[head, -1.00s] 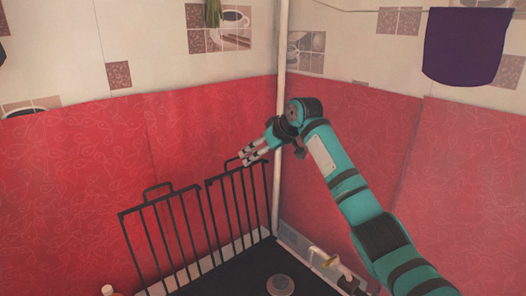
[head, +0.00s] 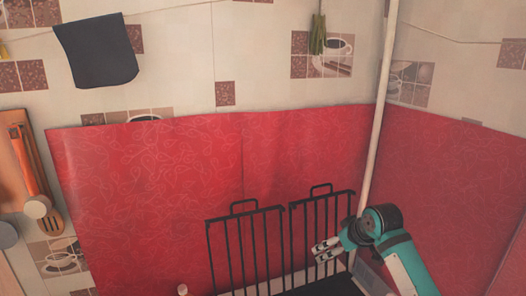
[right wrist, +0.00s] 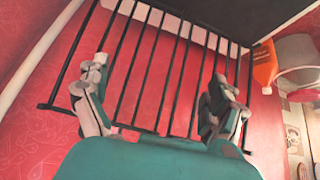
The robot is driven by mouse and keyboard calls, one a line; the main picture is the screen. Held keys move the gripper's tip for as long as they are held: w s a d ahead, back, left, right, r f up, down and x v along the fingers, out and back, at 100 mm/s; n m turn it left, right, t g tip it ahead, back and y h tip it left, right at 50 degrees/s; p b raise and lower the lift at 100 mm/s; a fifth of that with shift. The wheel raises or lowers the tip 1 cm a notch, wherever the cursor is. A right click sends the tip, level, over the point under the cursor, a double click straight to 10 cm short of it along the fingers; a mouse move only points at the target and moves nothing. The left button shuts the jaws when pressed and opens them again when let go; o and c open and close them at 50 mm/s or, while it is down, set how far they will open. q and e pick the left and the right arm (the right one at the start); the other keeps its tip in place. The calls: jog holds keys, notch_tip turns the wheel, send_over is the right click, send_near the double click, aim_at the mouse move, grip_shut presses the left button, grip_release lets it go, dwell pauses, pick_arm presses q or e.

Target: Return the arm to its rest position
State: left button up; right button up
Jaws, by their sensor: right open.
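My right gripper (head: 326,250) is in the lower right of the head view, at the end of my teal right arm. Its fingers point left, in front of the black rack's right section. In the right wrist view the two fingers of my right gripper (right wrist: 160,95) are spread wide with nothing between them. The black wire rack (head: 247,245) stands against the red oilcloth wall. Its bars (right wrist: 160,60) run behind the fingers in the right wrist view. I cannot tell how far the fingers are from the bars. My left gripper is not in view.
A pale vertical pipe (head: 378,110) runs up the wall corner beside my right arm. A dark cloth (head: 97,50) hangs from a line at upper left. A board with utensils (head: 32,170) hangs at far left. An orange item (right wrist: 264,65) shows in the right wrist view.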

jog(key=s+a+f+g, duration=0.2)
jog(key=s+a+f, duration=0.1)
jog(key=s+f, duration=1.4)
jog(key=s+d+m+g+h, duration=0.1)
jog(key=s+d+m+h, duration=0.15)
jog(key=s, duration=2.35)
notch_tip(320, 180, down, 34)
jog(key=s+g+b, duration=0.2)
jog(key=b, duration=0.5)
jog(key=s+d+f+b, duration=0.2)
jog(key=s+f+b, duration=0.3)
jog(key=s+f, duration=1.1)
notch_tip(320, 180, down, 4)
jog(key=shift+d+f+g, duration=0.1)
jog(key=shift+d+g, duration=0.3)
